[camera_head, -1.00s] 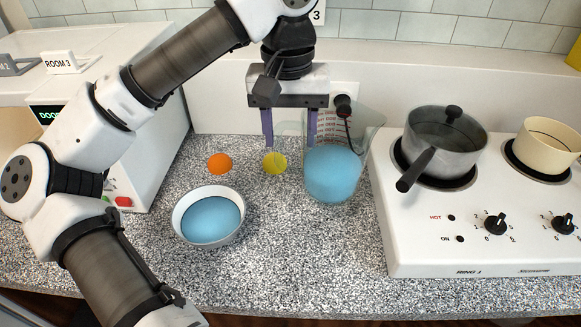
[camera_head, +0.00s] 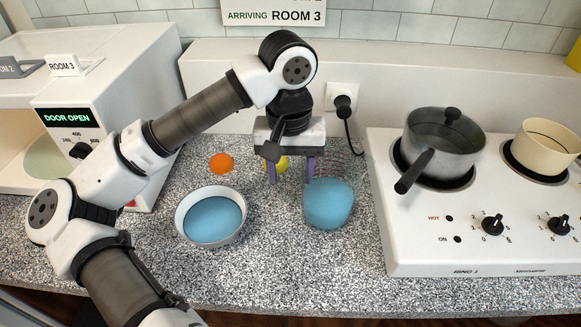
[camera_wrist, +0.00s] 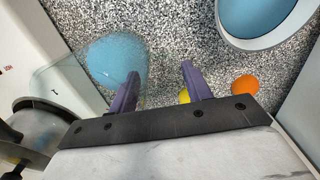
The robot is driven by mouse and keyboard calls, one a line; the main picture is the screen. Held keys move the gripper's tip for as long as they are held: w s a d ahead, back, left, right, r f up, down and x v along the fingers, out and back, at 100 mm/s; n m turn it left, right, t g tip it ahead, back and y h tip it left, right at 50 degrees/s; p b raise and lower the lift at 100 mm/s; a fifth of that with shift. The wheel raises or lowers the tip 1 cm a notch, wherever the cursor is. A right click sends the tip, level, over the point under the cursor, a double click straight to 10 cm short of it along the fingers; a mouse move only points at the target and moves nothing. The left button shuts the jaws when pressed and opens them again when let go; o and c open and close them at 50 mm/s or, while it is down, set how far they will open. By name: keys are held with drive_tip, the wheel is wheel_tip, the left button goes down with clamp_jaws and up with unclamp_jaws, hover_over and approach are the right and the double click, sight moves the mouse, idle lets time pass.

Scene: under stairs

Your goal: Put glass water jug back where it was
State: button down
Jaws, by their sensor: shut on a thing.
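The glass water jug (camera_head: 328,203) holds blue water and stands upright between the white bowl and the stove. Its clear wall and faint red markings are hard to make out. My gripper (camera_head: 291,183) is at the jug's left side, pointing down, with its purple fingers apart and shut on the jug. The right finger overlaps the jug's left edge; the clear part held between the fingers is hard to see. In the wrist view the jug (camera_wrist: 115,62) lies left of the fingers. I cannot tell whether its base touches the counter.
A white bowl (camera_head: 240,232) of blue liquid stands left of the jug. An orange item (camera_head: 221,163) and a yellow item (camera_head: 283,163) lie behind. The stove (camera_head: 405,250) with a lidded pot (camera_head: 445,145) is at right, the open microwave (camera_head: 150,90) at left. The front counter is clear.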

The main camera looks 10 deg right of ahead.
drive_tip(key=shift+f, duration=0.1)
drive_tip(key=c, duration=0.6)
unclamp_jaws()
drive_tip(key=shift+c, duration=0.2)
wheel_tip(320, 180, up, 12)
drive_tip(key=b, duration=0.1)
drive_tip(key=shift+w+a, duration=0.1)
